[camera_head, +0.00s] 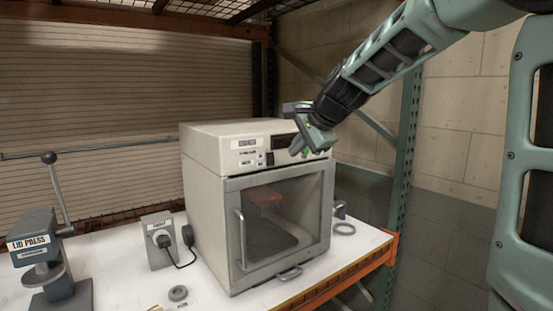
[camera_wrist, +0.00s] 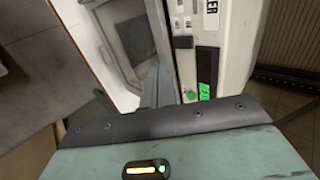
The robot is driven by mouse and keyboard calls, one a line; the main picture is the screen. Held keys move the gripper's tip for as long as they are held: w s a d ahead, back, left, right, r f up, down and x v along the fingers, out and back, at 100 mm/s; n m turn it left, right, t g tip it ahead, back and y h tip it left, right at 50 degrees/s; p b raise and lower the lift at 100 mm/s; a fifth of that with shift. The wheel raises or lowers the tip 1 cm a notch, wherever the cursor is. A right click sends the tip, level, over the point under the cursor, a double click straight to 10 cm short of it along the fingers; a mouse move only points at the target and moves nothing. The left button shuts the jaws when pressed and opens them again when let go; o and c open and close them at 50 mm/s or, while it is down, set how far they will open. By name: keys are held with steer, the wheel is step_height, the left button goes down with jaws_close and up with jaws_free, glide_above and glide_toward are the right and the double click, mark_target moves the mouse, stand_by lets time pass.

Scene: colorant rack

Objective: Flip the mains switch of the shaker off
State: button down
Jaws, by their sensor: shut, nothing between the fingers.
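The shaker (camera_head: 205,190) is a cream box with a glazed door, standing on the white shelf. Its control panel runs along the top of the front, with labels, a dark display and a green button (camera_head: 307,152). A small dark switch (camera_head: 270,158) sits left of the display; it also shows in the wrist view (camera_wrist: 184,42). Which way it is set is too small to tell. My gripper (camera_head: 297,148) is shut and empty in front of the panel's right part, covering some of it. In the wrist view its fingers (camera_wrist: 155,88) point toward the door's upper edge, beside the green button.
A grey socket box (camera_head: 158,256) with a plug and cable stands left of the shaker. A lid press (camera_head: 40,245) stands at far left. Grey rings (camera_head: 178,293) lie on the shelf (camera_head: 120,275). The door handle (camera_head: 240,240) sticks out. A rack upright (camera_head: 405,150) is at right.

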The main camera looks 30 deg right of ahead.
mark_target(271, 166)
steer(key=w+r+p+x, duration=0.1)
steer(key=p+x, duration=0.2)
steer(key=x, duration=0.6)
steer(key=shift+w, duration=0.55)
steer(key=shift+f, duration=0.1)
steer(key=b, duration=0.2)
steer(key=shift+w+t+b, duration=0.15)
steer(key=shift+t+b, duration=0.15)
steer(key=shift+b, duration=0.05)
